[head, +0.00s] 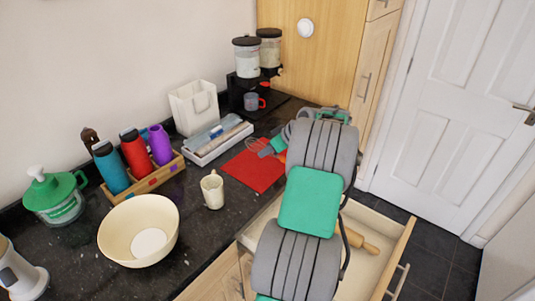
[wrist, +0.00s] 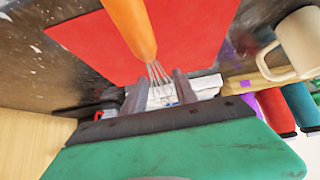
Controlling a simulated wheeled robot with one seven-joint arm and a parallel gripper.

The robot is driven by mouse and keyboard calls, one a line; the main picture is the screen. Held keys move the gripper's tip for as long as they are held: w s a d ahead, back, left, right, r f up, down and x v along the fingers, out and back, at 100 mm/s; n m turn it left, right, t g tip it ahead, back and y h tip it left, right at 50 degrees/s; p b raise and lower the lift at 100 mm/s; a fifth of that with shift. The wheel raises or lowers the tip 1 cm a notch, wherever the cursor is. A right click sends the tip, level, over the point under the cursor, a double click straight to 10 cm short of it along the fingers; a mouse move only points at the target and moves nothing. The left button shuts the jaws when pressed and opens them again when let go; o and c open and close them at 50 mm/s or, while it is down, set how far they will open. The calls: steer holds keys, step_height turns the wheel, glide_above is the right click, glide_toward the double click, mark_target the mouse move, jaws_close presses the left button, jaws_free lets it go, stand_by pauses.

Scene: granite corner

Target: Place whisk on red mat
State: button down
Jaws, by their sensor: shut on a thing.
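The red mat (head: 250,173) lies flat on the dark counter, and it also shows in the wrist view (wrist: 88,48). The whisk has an orange handle (wrist: 130,24) and thin wire loops. My gripper (wrist: 158,80) is shut on the whisk at its wire end, with the handle extending away over the mat in the wrist view. In the head view my gripper (head: 266,148) is at the mat's far edge, and my arm hides part of the whisk and the mat's right side. I cannot tell whether the whisk touches the mat.
A cream mug (head: 212,190) stands just left of the mat. A cream bowl (head: 139,230) is at the front left. An open drawer (head: 398,255) holds a rolling pin (head: 357,240).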

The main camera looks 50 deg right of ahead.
mark_target(268, 165)
steer(key=f, duration=0.1)
steer(key=f+p, duration=0.1)
steer(key=f, duration=0.1)
steer(key=shift+w+d+f+p, duration=0.1)
steer(key=shift+w+f+p, duration=0.1)
steer(key=shift+w+p, duration=0.1)
steer(key=shift+s+f, duration=0.1)
steer(key=shift+f, duration=0.1)
steer(key=shift+f+b, duration=0.15)
steer(key=shift+b, duration=0.25)
steer(key=c, duration=0.9)
jaws_free()
